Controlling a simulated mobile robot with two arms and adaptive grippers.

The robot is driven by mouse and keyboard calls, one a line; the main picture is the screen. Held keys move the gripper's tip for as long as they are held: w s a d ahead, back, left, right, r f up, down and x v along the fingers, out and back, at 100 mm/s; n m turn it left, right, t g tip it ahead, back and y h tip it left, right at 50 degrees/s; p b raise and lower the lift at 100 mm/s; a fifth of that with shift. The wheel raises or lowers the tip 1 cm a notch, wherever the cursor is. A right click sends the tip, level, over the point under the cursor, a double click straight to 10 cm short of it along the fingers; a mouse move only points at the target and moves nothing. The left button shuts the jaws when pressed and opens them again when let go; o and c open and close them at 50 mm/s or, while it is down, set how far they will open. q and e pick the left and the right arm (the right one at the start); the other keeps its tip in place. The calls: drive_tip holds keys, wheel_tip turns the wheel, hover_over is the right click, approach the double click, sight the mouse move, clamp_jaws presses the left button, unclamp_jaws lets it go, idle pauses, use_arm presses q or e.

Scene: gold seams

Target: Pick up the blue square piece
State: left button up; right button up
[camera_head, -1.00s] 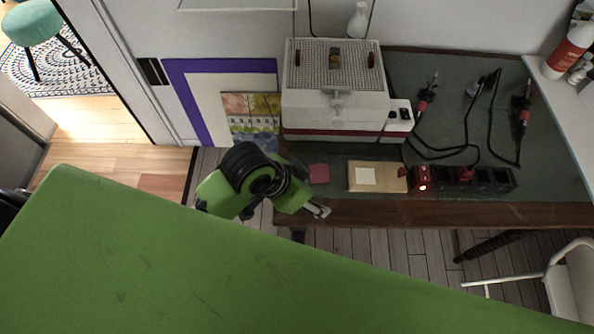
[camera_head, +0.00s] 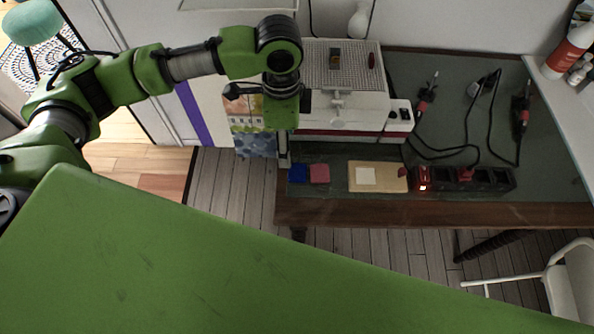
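The blue square piece (camera_head: 298,173) lies flat on the dark green table mat near the table's front left corner. A red square piece (camera_head: 320,173) lies just to its right. My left gripper (camera_head: 284,160) reaches in from the left, pointing down, with its tip just left of and behind the blue piece. I cannot tell whether it touches the piece. Its fingers are seen nearly edge-on, so their opening does not show. My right gripper is not in view.
A white machine with a perforated top (camera_head: 345,110) stands right behind the pieces. A wooden block with a pale square (camera_head: 378,177) and a black and red holder (camera_head: 465,178) lie to the right. Soldering irons with cables (camera_head: 424,105) occupy the back right.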

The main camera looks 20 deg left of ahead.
use_arm(q)
hover_over(289, 171)
drive_tip(key=f, duration=0.8)
drive_tip(key=shift+s+a, duration=0.2)
drive_tip(key=shift+s, duration=0.2)
drive_tip(key=shift+w+d+f+p, duration=0.1)
drive_tip(key=shift+f+p, duration=0.1)
drive_tip(key=shift+f, duration=0.75)
drive_tip(key=shift+w+d+f+p, duration=0.1)
drive_tip(key=shift+w+f+p, duration=0.05)
drive_tip(key=shift+f, duration=0.75)
drive_tip(key=shift+w+f+p, duration=0.1)
drive_tip(key=shift+f+p, duration=0.1)
drive_tip(key=shift+f, duration=0.75)
drive_tip(key=c, duration=1.2)
drive_tip(key=shift+c, duration=0.8)
drive_tip(key=shift+r, duration=0.2)
